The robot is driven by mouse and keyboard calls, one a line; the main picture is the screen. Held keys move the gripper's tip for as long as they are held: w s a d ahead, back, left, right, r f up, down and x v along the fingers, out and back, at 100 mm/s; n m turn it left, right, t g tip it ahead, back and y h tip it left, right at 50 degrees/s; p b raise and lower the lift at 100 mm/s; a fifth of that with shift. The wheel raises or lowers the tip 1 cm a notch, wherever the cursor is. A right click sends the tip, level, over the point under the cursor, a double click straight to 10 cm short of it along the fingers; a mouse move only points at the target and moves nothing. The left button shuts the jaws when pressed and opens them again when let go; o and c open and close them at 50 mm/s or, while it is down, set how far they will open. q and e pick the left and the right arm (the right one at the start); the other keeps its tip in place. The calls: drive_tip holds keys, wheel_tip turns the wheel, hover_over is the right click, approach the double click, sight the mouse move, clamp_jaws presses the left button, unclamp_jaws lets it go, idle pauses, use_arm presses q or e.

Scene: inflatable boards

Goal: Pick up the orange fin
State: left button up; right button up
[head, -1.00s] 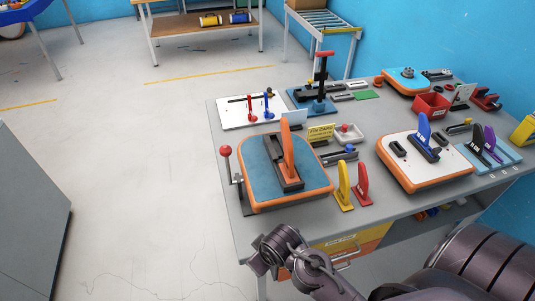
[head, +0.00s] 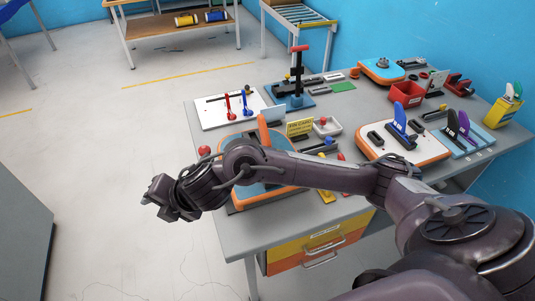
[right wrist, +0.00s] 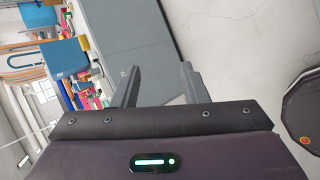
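The orange fin (head: 264,133) stands upright on the blue board with an orange rim (head: 262,202) at the near left of the workbench. Only its upper part shows; my right forearm hides its lower part and much of the board. My right gripper (head: 158,198) is to the left of the bench, over the floor, apart from the fin and pointing away from it. In the right wrist view my right gripper (right wrist: 160,82) has its two fingers apart with nothing between them. My left gripper is out of view.
A red-knobbed lever (head: 204,150) stands at the board's left. A yellow fin (head: 326,196) is partly hidden by my arm. A white board (head: 425,152) with a blue fin (head: 400,121) is to the right. The floor (head: 90,160) left of the bench is clear.

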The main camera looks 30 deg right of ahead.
drive_tip(key=w+d+n+h, duration=0.1)
drive_tip(key=d+n+h, duration=0.1)
drive_tip(key=d+n, duration=0.35)
drive_tip(key=g+h, duration=0.3)
drive_tip(key=h, duration=0.2)
approach(269, 141)
wheel_tip(269, 141, down, 5)
drive_tip(key=shift+n, duration=0.25)
drive_tip(key=w+f, duration=0.1)
drive_tip(key=w+f+b, duration=0.2)
drive_tip(key=f, duration=0.1)
drive_tip(key=shift+w+d, duration=0.1)
drive_tip(key=shift+d, duration=0.25)
drive_tip(key=shift+w+f, duration=0.25)
drive_tip(key=shift+f, duration=0.1)
drive_tip(key=shift+w+d+f, duration=0.1)
drive_tip(key=shift+w+f, duration=0.15)
drive_tip(key=shift+f, duration=0.35)
clamp_jaws()
